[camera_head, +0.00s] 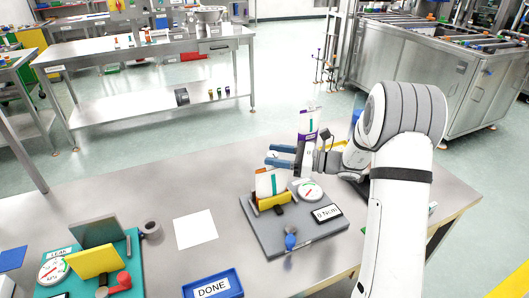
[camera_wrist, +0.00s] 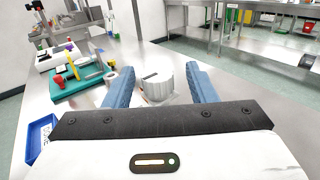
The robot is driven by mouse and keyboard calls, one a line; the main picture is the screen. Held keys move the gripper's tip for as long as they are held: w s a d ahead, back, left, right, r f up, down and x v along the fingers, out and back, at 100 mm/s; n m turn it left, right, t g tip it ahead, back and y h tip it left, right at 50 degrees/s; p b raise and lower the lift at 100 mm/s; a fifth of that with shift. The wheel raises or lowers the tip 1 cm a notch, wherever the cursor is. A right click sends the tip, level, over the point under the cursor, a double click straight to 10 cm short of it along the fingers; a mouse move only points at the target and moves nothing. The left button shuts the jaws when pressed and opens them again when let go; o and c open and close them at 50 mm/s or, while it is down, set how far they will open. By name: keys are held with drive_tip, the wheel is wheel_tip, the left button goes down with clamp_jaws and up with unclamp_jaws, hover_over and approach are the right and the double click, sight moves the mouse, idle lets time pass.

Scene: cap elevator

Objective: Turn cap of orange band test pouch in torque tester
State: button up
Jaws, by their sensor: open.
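The torque tester (camera_head: 275,237) is a grey plate on the bench with a yellow clamp, a round dial and a small display. A white pouch with orange and teal marks (camera_head: 271,184) stands in the clamp. Its cap is not clear to me. My gripper (camera_head: 270,155) is open, with blue fingers pointing left, just above the pouch in the head view. No contact is visible.
A white and purple item (camera_head: 307,124) shows behind my gripper; its base is hidden. A teal leak tester (camera_head: 130,243) and a grey roll (camera_head: 150,229) sit at left. A blue DONE tray (camera_head: 233,278) lies in front. A white sheet (camera_head: 195,229) lies on clear bench.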

drive_tip(key=shift+x, duration=1.65)
drive_tip(key=shift+s, duration=0.15)
drive_tip(key=shift+c, duration=0.2)
